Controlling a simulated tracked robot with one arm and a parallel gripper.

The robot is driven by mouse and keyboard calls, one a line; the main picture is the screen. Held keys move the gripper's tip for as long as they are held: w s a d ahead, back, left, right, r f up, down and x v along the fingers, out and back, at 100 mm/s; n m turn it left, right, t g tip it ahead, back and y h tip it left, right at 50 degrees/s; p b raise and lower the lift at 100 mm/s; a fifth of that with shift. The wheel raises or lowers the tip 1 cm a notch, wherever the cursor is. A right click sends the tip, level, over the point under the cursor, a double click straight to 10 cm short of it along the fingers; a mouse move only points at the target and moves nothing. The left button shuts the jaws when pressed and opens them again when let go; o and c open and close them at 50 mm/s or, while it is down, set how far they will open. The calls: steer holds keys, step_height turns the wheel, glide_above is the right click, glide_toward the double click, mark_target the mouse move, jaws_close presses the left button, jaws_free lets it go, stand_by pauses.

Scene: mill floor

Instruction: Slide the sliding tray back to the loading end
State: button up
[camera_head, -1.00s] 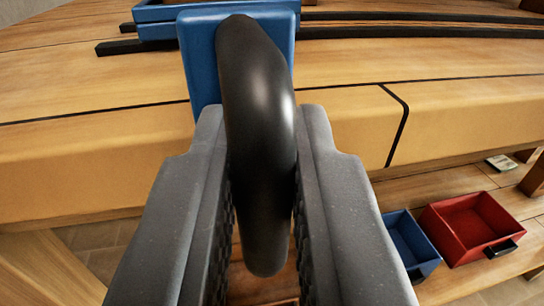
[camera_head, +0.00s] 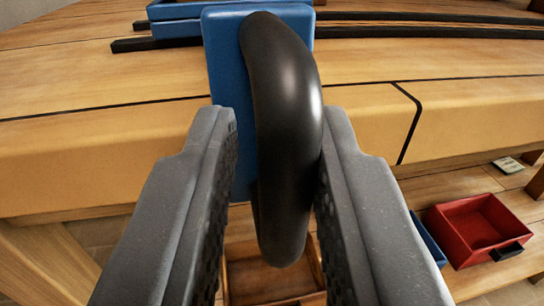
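The sliding tray (camera_head: 178,28) is blue and sits at the top of the picture on dark rails (camera_head: 430,31) along the wooden bench. Its blue front plate (camera_head: 225,70) hangs over the bench's front edge and carries a thick, rounded black handle (camera_head: 283,130). My gripper (camera_head: 280,118) is open, with one grey finger on each side of the handle. A clear gap shows between the left finger and the handle. The right finger is close to the handle; I cannot tell whether they touch. Most of the tray is cut off by the top edge of the picture.
The bench's rounded wooden front (camera_head: 90,165) runs across the view. On a lower shelf at the right are a red bin (camera_head: 475,228) and a blue bin (camera_head: 428,238) partly behind my finger. A wooden box (camera_head: 265,275) shows below, between my fingers.

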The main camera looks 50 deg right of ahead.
steer(key=v, duration=1.3)
steer(key=shift+s+a, duration=0.2)
steer(key=shift+a, duration=0.05)
steer(key=shift+w, duration=0.1)
steer(key=w+a+r+n+t+y, duration=0.1)
steer(key=w+a+r+t+y, duration=0.2)
steer(key=r, duration=0.7)
steer(key=w+a+r+t+y, duration=0.1)
steer(key=w+a+r+y, duration=0.25)
steer(key=r, duration=0.65)
steer(key=s+a+r+n+t+y, duration=0.1)
steer(key=s+a+r+n+y, duration=0.15)
steer(key=r, duration=0.75)
steer(key=s+a+r+n+t+y, duration=0.1)
steer(key=a+r+y, duration=0.2)
steer(key=r, duration=0.6)
steer(key=s+a+r+n+g+y, duration=0.1)
steer(key=s+r+n+y, duration=0.25)
steer(key=s+r, duration=1.15)
steer(key=s+d+r+h, duration=0.1)
steer(key=s+r, duration=0.3)
steer(key=s, duration=0.4)
steer(key=s+d+r+n+g+h, duration=0.1)
steer(key=s+r, duration=0.3)
steer(key=s, duration=0.4)
steer(key=shift+s+d+n+g, duration=0.3)
steer(key=shift+d, duration=0.6)
